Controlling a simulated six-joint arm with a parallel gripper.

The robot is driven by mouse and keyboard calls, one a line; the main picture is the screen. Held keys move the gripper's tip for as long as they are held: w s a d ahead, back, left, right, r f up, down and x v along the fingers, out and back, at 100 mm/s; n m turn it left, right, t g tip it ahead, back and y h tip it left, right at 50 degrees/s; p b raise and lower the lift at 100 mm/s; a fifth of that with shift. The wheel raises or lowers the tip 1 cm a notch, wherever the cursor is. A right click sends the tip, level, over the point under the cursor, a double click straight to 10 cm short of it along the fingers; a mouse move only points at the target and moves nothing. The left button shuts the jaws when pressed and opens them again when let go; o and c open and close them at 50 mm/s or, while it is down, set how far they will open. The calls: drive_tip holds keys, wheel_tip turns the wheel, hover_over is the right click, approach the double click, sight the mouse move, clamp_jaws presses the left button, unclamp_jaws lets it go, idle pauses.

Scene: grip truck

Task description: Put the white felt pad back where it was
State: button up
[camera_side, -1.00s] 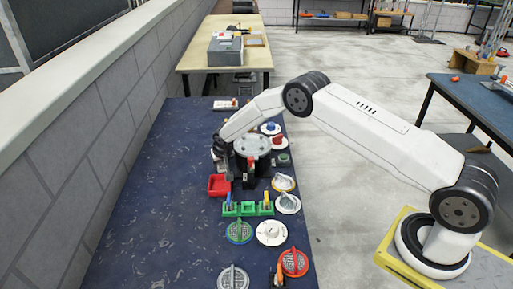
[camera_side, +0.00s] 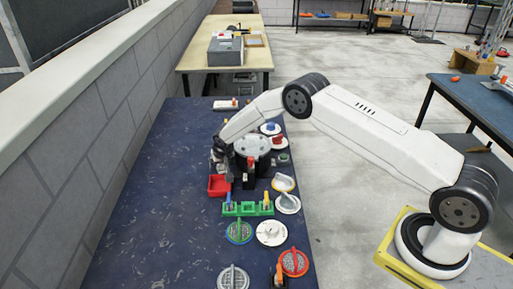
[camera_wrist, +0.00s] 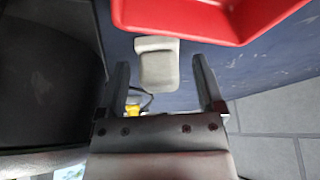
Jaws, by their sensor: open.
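A pale whitish-grey piece with a raised lip (camera_wrist: 157,65) lies on the blue table beside the red tray (camera_wrist: 205,15) in the wrist view. I cannot tell for certain whether it is the felt pad. My gripper (camera_wrist: 165,85) is open, with the piece lying between and just beyond its fingertips, not held. In the side view my gripper (camera_side: 219,158) is low over the table, behind the red tray (camera_side: 219,186) and left of a round dark stand with a grey top (camera_side: 252,145). The pale piece is hidden there. A white round pad with a handle (camera_side: 271,233) lies nearer the front.
A green holder (camera_side: 247,209) with coloured handles stands in front of the red tray. Several round pads, including a red-rimmed one (camera_side: 293,263), lie along the right edge. The table's left side is clear, up to a block wall (camera_side: 110,110).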

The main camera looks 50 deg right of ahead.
drive_tip(key=shift+r, duration=0.15)
drive_tip(key=v, duration=1.2)
drive_tip(key=shift+s, duration=0.1)
idle(0.6)
drive_tip(key=s+r+n, duration=0.2)
drive_tip(key=s+r, duration=0.2)
drive_tip(key=s, duration=1.1)
drive_tip(key=s+a+r+n+g+y, duration=0.1)
drive_tip(key=s+r, duration=0.3)
drive_tip(key=s, duration=1.2)
drive_tip(key=shift+s+r+n+y, duration=0.2)
drive_tip(key=shift+s+n+y, duration=0.1)
drive_tip(key=shift+n, duration=0.4)
